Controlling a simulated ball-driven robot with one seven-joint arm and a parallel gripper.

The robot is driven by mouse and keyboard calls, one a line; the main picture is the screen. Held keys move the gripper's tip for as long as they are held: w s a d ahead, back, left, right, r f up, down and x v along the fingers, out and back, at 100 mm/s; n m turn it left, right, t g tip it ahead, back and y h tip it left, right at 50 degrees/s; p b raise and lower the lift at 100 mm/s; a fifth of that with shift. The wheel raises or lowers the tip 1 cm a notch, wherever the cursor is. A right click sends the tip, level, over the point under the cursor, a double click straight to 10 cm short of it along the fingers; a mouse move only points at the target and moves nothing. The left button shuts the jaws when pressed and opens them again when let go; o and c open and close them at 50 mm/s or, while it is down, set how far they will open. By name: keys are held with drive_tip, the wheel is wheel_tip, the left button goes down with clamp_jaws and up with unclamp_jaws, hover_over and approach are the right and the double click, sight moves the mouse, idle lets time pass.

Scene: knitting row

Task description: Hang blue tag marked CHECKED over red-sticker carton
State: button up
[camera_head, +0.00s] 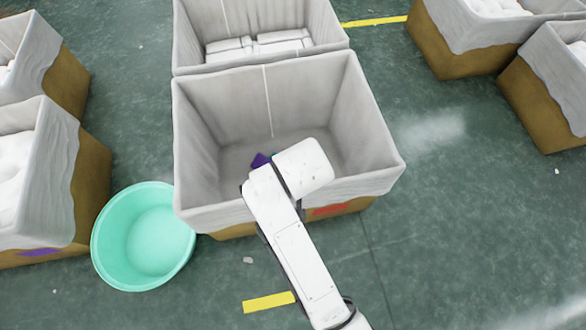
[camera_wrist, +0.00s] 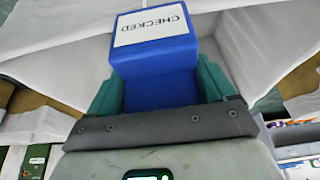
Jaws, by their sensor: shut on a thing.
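The blue tag (camera_wrist: 158,60) fills the middle of the wrist view, with a white label reading CHECKED, upside down. My gripper (camera_wrist: 160,88) is shut on it, a teal finger on either side. In the head view a small part of the tag (camera_head: 261,160) shows over the carton's opening, beside my white wrist; the rest is hidden. The red-sticker carton (camera_head: 220,218) is open, lined in grey and looks empty. Its red sticker (camera_head: 330,210) is on the near side, right of my arm. I cannot tell whether the tag touches the carton.
Another lined carton (camera_head: 255,62) with white goods stands right behind. A turquoise tub (camera_head: 150,240) is on the floor at the left, next to a carton with a purple sticker (camera_head: 38,252). More cartons stand at the upper right. The floor at the right is clear.

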drive_tip(key=shift+f+b, duration=2.3)
drive_tip(key=shift+b, duration=0.1)
drive_tip(key=shift+f+b, duration=0.45)
drive_tip(key=shift+f, duration=0.7)
drive_tip(key=o, duration=0.9)
drive_tip(key=shift+d+f, duration=0.1)
drive_tip(key=shift+c, duration=0.2)
drive_tip(key=a+p+v, duration=0.1)
drive_tip(key=p+v, duration=0.4)
drive_tip(key=v, duration=0.6)
drive_tip(key=shift+d, duration=0.4)
